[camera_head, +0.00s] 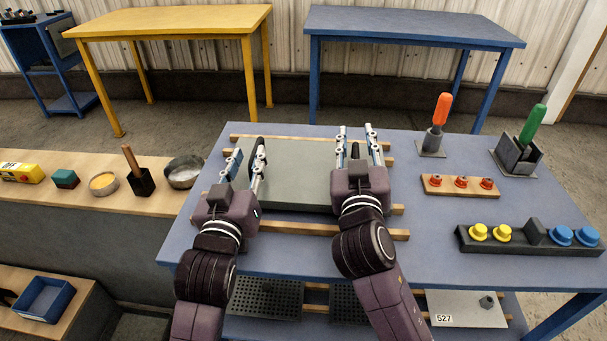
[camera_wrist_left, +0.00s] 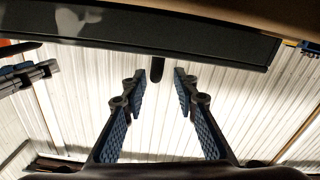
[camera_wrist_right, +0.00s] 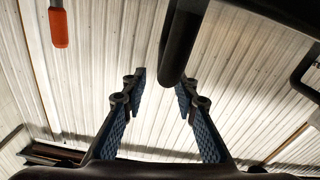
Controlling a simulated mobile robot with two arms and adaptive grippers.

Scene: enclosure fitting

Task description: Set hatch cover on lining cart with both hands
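The hatch cover (camera_head: 298,185), a flat grey plate, lies on wooden strips on a blue-topped table (camera_head: 420,240). I cannot tell which piece of furniture is the lining cart. My left gripper (camera_head: 246,163) is open over the cover's left end. In the left wrist view, a dark handle (camera_wrist_left: 157,69) shows near the gap between its fingertips (camera_wrist_left: 157,88). My right gripper (camera_head: 357,143) is open over the right end. In the right wrist view, a thick dark handle (camera_wrist_right: 180,45) runs close to its fingertips (camera_wrist_right: 159,88), right of centre. Neither gripper visibly grasps a handle.
An orange-handled tool (camera_head: 440,110), a green-handled tool (camera_head: 533,123), a wooden block with red knobs (camera_head: 460,187) and a black rack with yellow and blue pieces (camera_head: 520,240) stand right. A wooden bench (camera_head: 125,200) adjoins left. Yellow (camera_head: 170,20) and blue (camera_head: 410,25) tables stand behind.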

